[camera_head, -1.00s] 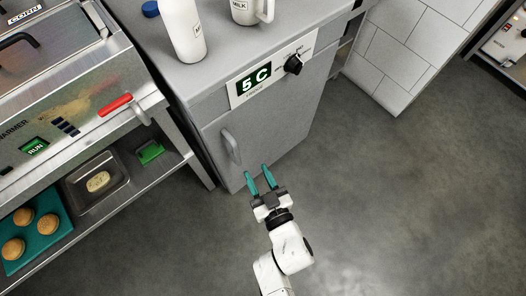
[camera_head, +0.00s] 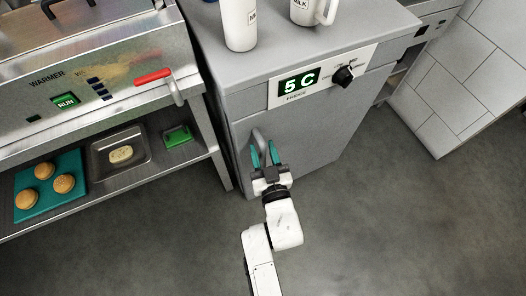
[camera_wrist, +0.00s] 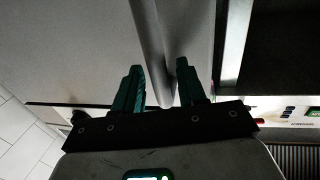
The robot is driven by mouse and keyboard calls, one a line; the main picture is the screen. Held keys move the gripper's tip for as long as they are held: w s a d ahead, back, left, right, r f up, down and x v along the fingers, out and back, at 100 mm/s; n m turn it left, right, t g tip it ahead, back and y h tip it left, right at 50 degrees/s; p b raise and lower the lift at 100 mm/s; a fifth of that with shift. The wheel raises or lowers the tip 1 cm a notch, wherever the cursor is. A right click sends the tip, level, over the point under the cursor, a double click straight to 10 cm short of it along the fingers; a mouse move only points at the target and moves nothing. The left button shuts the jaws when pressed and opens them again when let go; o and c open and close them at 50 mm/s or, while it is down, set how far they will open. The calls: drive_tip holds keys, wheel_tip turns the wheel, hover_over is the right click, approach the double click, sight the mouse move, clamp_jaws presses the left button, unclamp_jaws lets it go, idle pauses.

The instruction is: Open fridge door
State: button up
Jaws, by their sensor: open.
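The fridge (camera_head: 310,135) is a grey cabinet with a front panel showing "5 C" and a black knob. Its door looks shut. The vertical grey handle (camera_head: 258,138) is on the left side of the door. My gripper (camera_head: 264,152) is open, with its teal fingertips at the lower part of the handle. In the wrist view the handle (camera_wrist: 152,45) runs down between the two fingers (camera_wrist: 160,85), one on each side. I cannot tell whether either finger touches it. Part of the handle is hidden by the fingers in the head view.
A steel warmer counter (camera_head: 110,70) with a red lever (camera_head: 153,76) stands close on the left. Its lower shelf holds a teal tray (camera_head: 25,212) of buns. A white bottle (camera_head: 240,25) and milk jug (camera_head: 308,12) stand on the fridge. The floor in front is clear.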

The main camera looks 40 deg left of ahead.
drive_tip(key=shift+a, duration=0.15)
clamp_jaws()
idle(0.4)
